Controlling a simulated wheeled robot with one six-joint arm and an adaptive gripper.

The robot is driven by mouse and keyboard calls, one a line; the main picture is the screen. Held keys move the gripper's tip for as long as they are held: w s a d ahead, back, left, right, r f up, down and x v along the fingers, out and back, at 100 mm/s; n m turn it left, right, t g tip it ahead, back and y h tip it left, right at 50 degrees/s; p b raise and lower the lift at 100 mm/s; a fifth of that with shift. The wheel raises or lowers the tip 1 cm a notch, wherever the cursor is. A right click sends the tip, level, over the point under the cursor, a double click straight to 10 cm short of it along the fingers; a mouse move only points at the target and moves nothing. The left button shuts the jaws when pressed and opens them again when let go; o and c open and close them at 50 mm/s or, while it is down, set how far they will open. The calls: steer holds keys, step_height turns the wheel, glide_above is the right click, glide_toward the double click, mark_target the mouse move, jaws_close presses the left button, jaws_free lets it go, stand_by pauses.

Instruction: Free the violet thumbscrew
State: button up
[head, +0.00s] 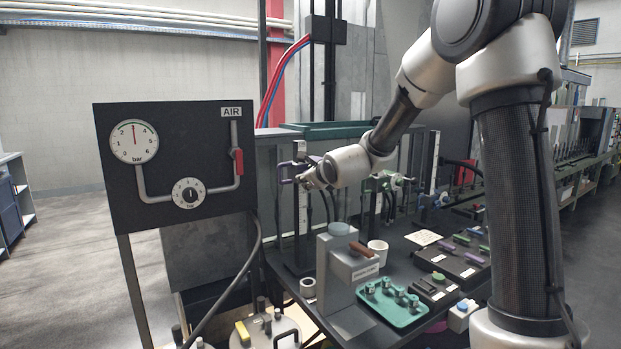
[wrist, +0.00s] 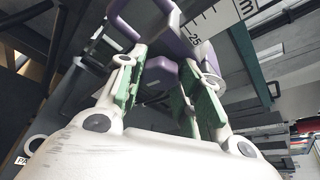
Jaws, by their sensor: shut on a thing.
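The violet thumbscrew (wrist: 160,72) shows in the wrist view between the two green-padded fingers of my gripper (wrist: 165,80). My gripper is shut on it. The violet clamp body (wrist: 145,22) sits just beyond it, beside a white scale marked in mm (wrist: 222,20). In the head view the violet clamp (head: 288,171) is on the left upright, with my gripper (head: 306,177) at its right side. The thumbscrew itself is hidden by my gripper there, and its thread cannot be seen.
A green clamp (head: 378,183) sits on another upright to the right. Below are a grey stand (head: 336,275), a teal tray (head: 398,312) with several metal parts, a white cup (head: 378,252) and dark blocks with coloured pieces. An air panel (head: 175,165) with gauge and red lever stands left.

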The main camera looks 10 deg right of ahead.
stand_by(0.3)
steer(key=o, duration=1)
steer(key=shift+s+r, duration=0.1)
steer(key=v, duration=1.1)
steer(key=shift+s+r, duration=0.1)
steer(key=shift+s, duration=0.25)
